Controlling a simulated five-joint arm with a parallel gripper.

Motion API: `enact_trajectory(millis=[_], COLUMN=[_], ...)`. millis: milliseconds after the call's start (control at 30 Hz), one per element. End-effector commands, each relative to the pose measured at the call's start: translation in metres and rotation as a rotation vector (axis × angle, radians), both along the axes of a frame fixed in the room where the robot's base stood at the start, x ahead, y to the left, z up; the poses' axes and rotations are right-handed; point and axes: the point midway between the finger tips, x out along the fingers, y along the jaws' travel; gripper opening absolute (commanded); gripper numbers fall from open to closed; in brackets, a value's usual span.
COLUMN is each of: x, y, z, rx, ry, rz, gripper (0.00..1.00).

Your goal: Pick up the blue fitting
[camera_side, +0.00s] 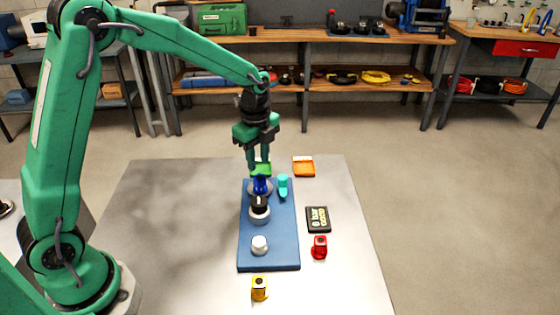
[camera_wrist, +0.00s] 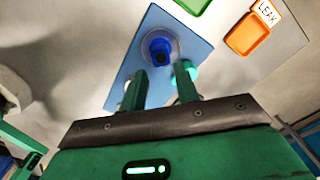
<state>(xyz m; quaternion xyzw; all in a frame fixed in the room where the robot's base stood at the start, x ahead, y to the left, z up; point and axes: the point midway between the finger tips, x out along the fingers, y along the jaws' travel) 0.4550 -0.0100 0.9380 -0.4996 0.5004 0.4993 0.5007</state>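The blue fitting (camera_side: 260,186) stands upright in a grey round seat on the blue board (camera_side: 285,250), near its far end. In the wrist view the blue fitting (camera_wrist: 160,49) sits inside its pale ring, beyond my fingertips. My gripper (camera_side: 258,166) hangs over the far end of the board, pointing down, close above the blue fitting. In the wrist view my gripper (camera_wrist: 160,72) has its two green fingers spread apart with nothing between them. I cannot tell the exact height gap to the fitting.
A teal fitting (camera_side: 283,185) stands right of the blue one, close to one finger. A black-topped fitting (camera_side: 260,207) and a white knob (camera_side: 259,246) share the board. A green tray (camera_wrist: 195,4), orange tray (camera_side: 304,168), black gauge (camera_side: 318,219), red fitting (camera_side: 320,246) and yellow fitting (camera_side: 260,288) surround it.

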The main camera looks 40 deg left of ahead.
Motion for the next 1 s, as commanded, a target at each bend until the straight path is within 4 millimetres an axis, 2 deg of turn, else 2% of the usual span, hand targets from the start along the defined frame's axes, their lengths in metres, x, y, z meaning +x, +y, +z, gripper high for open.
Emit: enact_trajectory(millis=[200, 567, 1000], x=[-0.001, 0.0, 0.001], y=[0.0, 0.0, -0.001], z=[-0.018, -0.027, -0.071], rx=[0.0, 0.0, 0.0], ry=[0.004, 0.002, 0.003], rz=[0.001, 0.002, 0.002], gripper=[0.31, 0.31, 0.31])
